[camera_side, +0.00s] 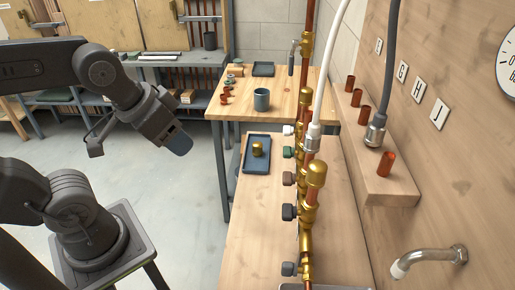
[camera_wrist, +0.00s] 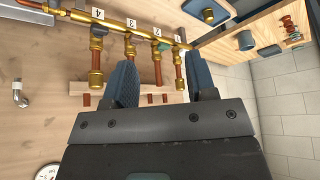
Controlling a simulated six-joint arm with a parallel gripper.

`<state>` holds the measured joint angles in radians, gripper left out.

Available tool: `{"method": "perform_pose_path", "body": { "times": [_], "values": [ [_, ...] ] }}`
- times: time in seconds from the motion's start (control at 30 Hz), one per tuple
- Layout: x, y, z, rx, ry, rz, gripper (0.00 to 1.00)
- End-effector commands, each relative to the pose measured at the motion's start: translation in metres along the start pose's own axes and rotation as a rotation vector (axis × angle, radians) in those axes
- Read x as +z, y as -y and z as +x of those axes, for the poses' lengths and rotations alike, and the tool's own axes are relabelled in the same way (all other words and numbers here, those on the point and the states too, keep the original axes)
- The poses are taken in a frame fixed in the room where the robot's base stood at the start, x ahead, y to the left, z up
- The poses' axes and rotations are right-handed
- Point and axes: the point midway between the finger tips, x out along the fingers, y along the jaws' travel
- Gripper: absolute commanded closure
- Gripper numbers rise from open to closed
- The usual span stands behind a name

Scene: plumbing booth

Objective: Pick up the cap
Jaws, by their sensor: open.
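A small brass cap (camera_side: 257,150) sits in a blue-grey tray (camera_side: 263,167) on the wooden bench, left of the brass pipe manifold. The cap also shows in the wrist view (camera_wrist: 208,15), near the top edge, in its tray (camera_wrist: 222,5). My gripper (camera_side: 179,144) is in the air to the left of the tray, apart from the cap. In the wrist view its two blue fingers are spread apart with nothing held between them; my gripper (camera_wrist: 160,76) shows the manifold beyond the fingers. Another brass fitting (camera_side: 316,174) tops the nearest riser of the manifold.
The manifold (camera_side: 305,215) with several valve knobs stands right of the tray. A mug (camera_side: 262,99) and a dark tray (camera_side: 263,69) stand on the farther table. A wall ledge (camera_side: 372,182) holds copper pipe pieces. A hose (camera_side: 327,80) hangs over the bench.

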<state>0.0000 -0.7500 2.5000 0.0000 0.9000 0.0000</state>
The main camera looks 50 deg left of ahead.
Motion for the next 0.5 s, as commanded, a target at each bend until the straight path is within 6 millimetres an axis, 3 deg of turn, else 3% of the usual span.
{"method": "perform_pose_path", "body": {
  "times": [0.17, 0.27, 0.37, 0.5],
  "values": [
    [-0.002, 0.000, 0.000, -0.001, 0.002, -0.006, 0.48],
    [-0.012, 0.003, 0.001, -0.011, 0.018, -0.050, 0.48],
    [-0.035, 0.007, 0.005, -0.034, 0.051, -0.148, 0.48],
    [-0.081, 0.019, 0.022, -0.088, 0.105, -0.345, 0.48]
  ]
}}
